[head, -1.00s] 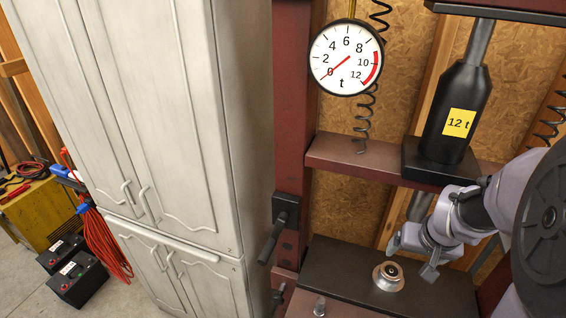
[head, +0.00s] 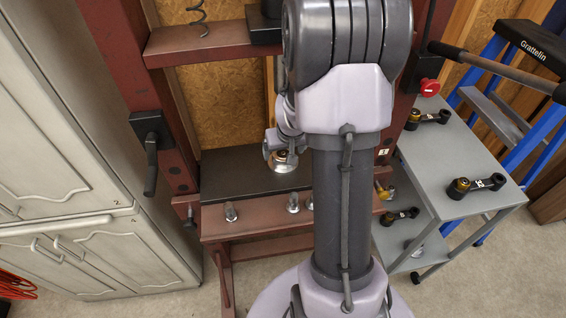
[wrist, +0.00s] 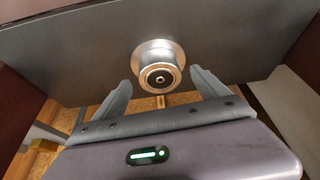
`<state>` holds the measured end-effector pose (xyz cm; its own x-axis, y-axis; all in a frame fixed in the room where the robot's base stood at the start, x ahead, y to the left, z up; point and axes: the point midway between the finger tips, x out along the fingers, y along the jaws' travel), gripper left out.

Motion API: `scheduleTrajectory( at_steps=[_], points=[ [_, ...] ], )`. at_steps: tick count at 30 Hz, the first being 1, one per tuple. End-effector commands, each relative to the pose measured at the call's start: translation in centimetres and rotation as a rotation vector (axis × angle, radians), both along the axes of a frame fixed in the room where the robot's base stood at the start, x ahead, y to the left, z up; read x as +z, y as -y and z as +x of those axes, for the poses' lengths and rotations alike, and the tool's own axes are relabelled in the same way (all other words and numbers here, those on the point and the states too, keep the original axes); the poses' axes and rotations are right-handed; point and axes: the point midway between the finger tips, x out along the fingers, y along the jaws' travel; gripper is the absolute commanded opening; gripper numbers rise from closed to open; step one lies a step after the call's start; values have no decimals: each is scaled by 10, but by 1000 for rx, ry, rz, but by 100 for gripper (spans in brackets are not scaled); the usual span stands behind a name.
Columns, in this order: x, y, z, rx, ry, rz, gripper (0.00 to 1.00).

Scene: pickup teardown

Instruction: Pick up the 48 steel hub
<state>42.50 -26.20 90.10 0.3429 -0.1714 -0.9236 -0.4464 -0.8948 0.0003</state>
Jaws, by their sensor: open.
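The steel hub (head: 283,163), a round flanged piece with a brass-coloured middle, sits on the black plate (head: 230,177) of the red press. My arm hides part of it in the head view, and no number is readable on it. In the wrist view the hub (wrist: 158,55) shows its flange and round end with a dark centre hole. My gripper (wrist: 165,84) is open, with one finger on each side of the hub's near end. Nothing is gripped, and I cannot tell whether a finger touches the hub.
Red press posts (head: 130,80) stand on both sides, and a red crossbeam (head: 200,43) is above. Several metal pins (head: 231,211) stand along the front ledge. A grey cart (head: 440,160) with black-armed parts is at right, before a blue ladder (head: 500,95). A pale cabinet (head: 50,120) is left.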

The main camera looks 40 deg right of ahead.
Motion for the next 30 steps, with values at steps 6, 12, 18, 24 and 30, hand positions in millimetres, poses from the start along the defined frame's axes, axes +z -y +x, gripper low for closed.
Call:
scheduleTrajectory(
  at_steps=[6,12,18,24,30],
  points=[
    [-22,4,8,0,2,0,84],
    [-21,4,8,0,2,0,63],
    [-21,4,8,0,2,0,24],
    [-21,4,8,0,2,0,0],
    [-20,4,8,1,4,-1,0]
  ],
)
